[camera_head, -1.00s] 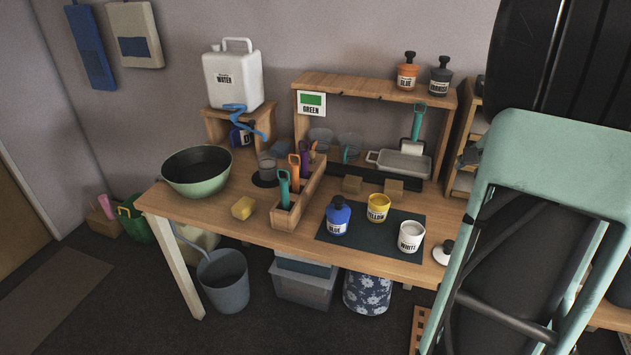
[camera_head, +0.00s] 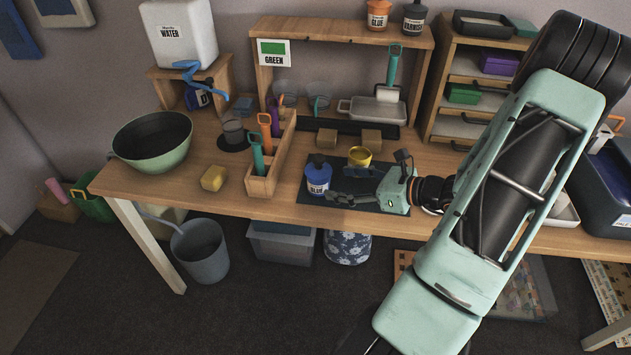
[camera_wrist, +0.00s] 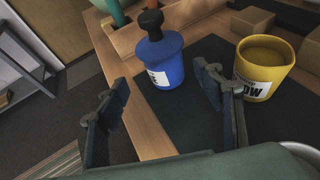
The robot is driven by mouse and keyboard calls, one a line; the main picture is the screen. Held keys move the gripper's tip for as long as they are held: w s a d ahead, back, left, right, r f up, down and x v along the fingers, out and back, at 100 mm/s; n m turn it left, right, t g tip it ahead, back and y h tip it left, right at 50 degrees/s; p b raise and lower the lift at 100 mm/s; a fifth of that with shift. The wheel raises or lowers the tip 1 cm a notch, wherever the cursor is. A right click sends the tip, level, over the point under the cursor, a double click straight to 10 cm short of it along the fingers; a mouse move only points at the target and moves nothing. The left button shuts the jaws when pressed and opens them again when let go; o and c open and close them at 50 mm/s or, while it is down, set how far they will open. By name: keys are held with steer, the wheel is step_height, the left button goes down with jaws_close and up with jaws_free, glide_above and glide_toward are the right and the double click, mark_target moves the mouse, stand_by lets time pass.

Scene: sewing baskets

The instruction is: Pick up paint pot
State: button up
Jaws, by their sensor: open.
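A blue pot (camera_head: 318,180) with a black knobbed top stands upright on the dark mat (camera_head: 360,201); it also shows in the wrist view (camera_wrist: 166,70). An open yellow pot (camera_head: 359,156) stands to its right and farther back, and in the wrist view (camera_wrist: 266,70) it is just beyond my right finger. My gripper (camera_head: 342,185) is low over the mat, open and empty, pointing at the blue pot. In the wrist view the blue pot sits ahead of the gap between my fingers (camera_wrist: 162,80). I cannot tell whether a finger touches either pot. The white pot is not clearly visible; my arm covers its place.
A wooden tool caddy (camera_head: 262,186) and yellow sponge (camera_head: 213,178) lie left of the mat. Two small wooden blocks (camera_head: 327,138) stand behind the pots. A pale rim (camera_wrist: 303,152) shows beside my gripper in the wrist view. The table's front edge is close.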

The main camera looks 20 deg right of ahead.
mark_target(327, 180)
steer(key=x, duration=0.8)
steer(key=shift+w, duration=0.35)
steer(key=shift+d, duration=0.1)
jaws_close()
